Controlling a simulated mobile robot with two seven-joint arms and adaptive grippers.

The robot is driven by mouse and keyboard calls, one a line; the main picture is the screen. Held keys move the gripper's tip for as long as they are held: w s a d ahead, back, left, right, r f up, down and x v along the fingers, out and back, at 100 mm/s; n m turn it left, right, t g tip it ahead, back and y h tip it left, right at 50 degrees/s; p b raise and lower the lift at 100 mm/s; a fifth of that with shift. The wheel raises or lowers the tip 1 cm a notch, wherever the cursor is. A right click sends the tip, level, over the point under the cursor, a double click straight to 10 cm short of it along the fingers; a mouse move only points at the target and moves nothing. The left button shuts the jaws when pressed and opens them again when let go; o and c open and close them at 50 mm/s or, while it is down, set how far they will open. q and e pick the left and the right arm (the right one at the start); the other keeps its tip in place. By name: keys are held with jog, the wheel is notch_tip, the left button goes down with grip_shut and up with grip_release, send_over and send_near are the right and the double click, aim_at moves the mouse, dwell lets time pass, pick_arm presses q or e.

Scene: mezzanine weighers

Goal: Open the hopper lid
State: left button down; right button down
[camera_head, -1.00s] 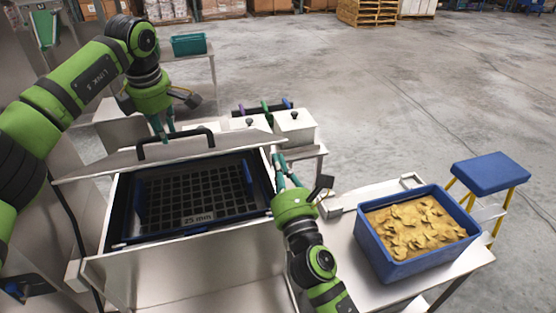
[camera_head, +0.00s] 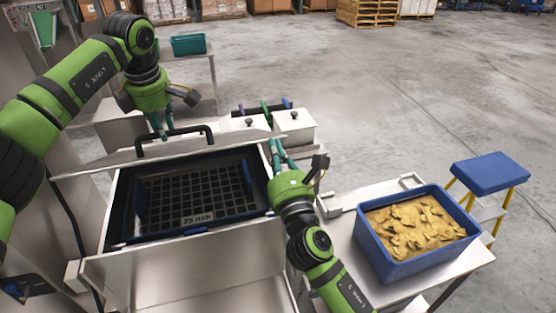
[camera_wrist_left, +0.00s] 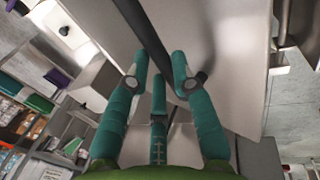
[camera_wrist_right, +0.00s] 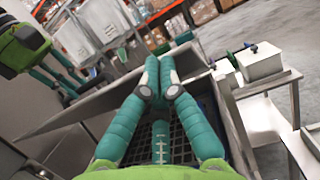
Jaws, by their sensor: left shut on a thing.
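The hopper lid (camera_head: 105,162) is raised steeply at the back of the steel hopper (camera_head: 190,268); the head view shows it as a narrow grey band. Its black handle (camera_head: 176,134) shows as a dark bar in the left wrist view (camera_wrist_left: 150,42). My left gripper (camera_head: 164,134) is shut on the handle, its fingers on both sides of the bar (camera_wrist_left: 165,85). My right gripper (camera_head: 276,146) is at the lid's right end, fingertips together (camera_wrist_right: 160,68); contact with the lid is unclear. A dark grate (camera_head: 190,190) labelled 25 mm lies inside the hopper's opening.
A blue bin (camera_head: 410,262) of yellowish pieces stands on the steel table (camera_head: 345,240) at right. A blue-topped stool (camera_head: 490,173) stands beyond it. White lidded containers (camera_head: 296,127) sit behind the hopper. Open floor lies at the far right.

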pick_arm(q)
jog(key=shift+s+d+f, duration=0.1)
jog(key=shift+s+f, duration=0.15)
jog(key=shift+f, duration=0.3)
pick_arm(e)
jog(key=shift+w+d+r, duration=0.1)
jog(key=shift+r, duration=0.25)
pick_arm(q)
jog(key=c, duration=1.1)
grip_release()
jog(key=shift+o, duration=0.2)
jog(key=shift+w+f, duration=0.1)
jog(key=shift+w, duration=0.05)
pick_arm(e)
jog(key=shift+w+f, duration=0.2)
jog(key=shift+f, duration=0.05)
jog(key=shift+f, duration=0.1)
